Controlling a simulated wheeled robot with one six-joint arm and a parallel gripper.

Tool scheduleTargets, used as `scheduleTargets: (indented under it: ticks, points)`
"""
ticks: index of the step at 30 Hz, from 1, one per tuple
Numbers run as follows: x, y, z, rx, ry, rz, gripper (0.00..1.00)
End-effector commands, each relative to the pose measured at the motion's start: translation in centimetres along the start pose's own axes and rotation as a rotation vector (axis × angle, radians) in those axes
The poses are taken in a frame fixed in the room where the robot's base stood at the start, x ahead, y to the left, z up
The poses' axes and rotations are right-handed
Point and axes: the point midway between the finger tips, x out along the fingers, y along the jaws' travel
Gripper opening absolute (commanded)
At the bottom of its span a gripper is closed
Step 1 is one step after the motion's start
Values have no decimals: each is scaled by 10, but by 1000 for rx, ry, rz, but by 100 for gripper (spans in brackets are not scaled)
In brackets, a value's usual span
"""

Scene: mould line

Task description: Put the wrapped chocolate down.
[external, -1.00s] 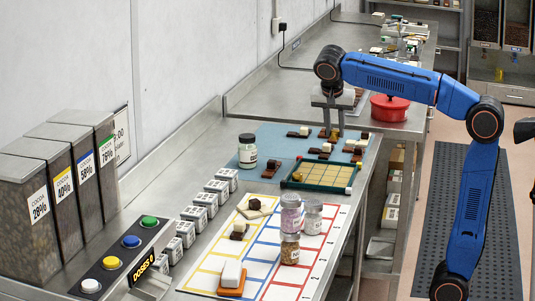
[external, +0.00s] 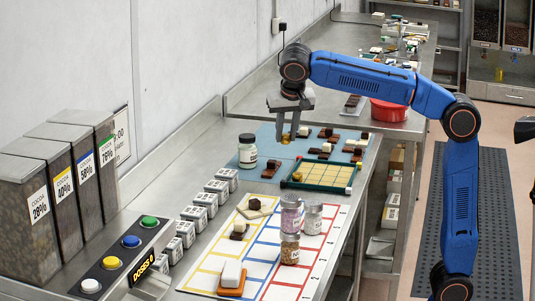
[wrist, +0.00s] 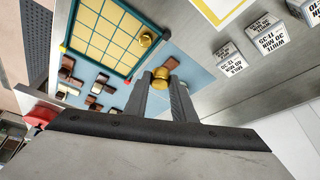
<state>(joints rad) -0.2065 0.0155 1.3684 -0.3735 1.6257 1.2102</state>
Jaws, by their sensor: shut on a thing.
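My gripper (external: 288,125) is shut on a gold wrapped chocolate (external: 285,138), over the back left part of the blue mat (external: 268,132). In the wrist view the gold wrapped chocolate (wrist: 160,78) sits between the fingertips (wrist: 162,86). A brownish piece shows right behind it there; I cannot tell what it is. I cannot tell whether the chocolate touches the mat. Another gold piece (wrist: 146,40) lies on the green-rimmed yellow grid board (wrist: 98,22), which also shows in the external view (external: 320,174).
Several dark and pale chocolates stand on the mat right of my gripper. A dark-lidded jar (external: 247,152) stands at the mat's left edge. White labelled blocks (external: 217,188) line the bench. A red pot (external: 389,114) stands behind. Mat near my gripper looks bare.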

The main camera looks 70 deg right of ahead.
Motion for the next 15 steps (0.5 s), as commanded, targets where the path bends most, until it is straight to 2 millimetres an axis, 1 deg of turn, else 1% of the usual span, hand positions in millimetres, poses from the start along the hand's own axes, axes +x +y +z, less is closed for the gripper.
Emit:
scheduleTargets:
  ticks: [1, 6, 11, 15]
  points:
    - [-7, -18, 11, -46, 0, -20, 2]
    - [-29, -69, 50, -204, -1, -85, 2]
    - [-52, -112, 91, -349, 0, -145, 2]
    - [-72, -146, 131, -474, -1, -197, 2]
